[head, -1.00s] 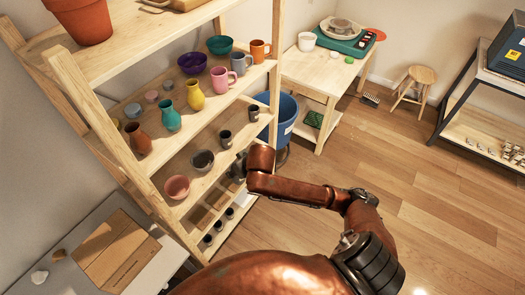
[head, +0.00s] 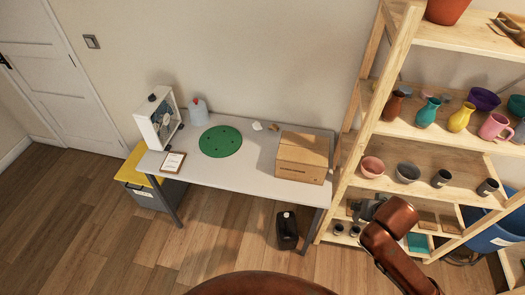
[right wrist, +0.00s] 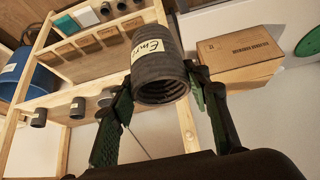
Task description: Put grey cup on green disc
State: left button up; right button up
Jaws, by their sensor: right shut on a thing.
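The grey cup (right wrist: 160,68) is ribbed and carries a pale label with writing. My right gripper (right wrist: 168,95) is shut on it, one finger on each side, in the right wrist view. In the head view my right gripper (head: 370,208) is in front of the shelf, to the right of the grey table; the cup there is hard to make out. The green disc (head: 220,142) lies flat on the grey table, left of the cardboard boxes, with nothing standing on it. Its edge also shows in the right wrist view (right wrist: 312,42). My left gripper is not in view.
The grey table (head: 250,176) also bears cardboard boxes (head: 302,158), a white framed box (head: 159,118), a spray-bottle-like container (head: 198,108) and a clipboard (head: 173,162). A wooden shelf (head: 368,125) with pottery stands at right. A black canister (head: 287,230) is on the floor.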

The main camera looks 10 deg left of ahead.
aim_at(221, 140)
jog(key=z, duration=0.2)
jog(key=k, duration=0.25)
jog(key=u, duration=1.65)
jog(key=i, duration=2.15)
jog(key=z, duration=0.3)
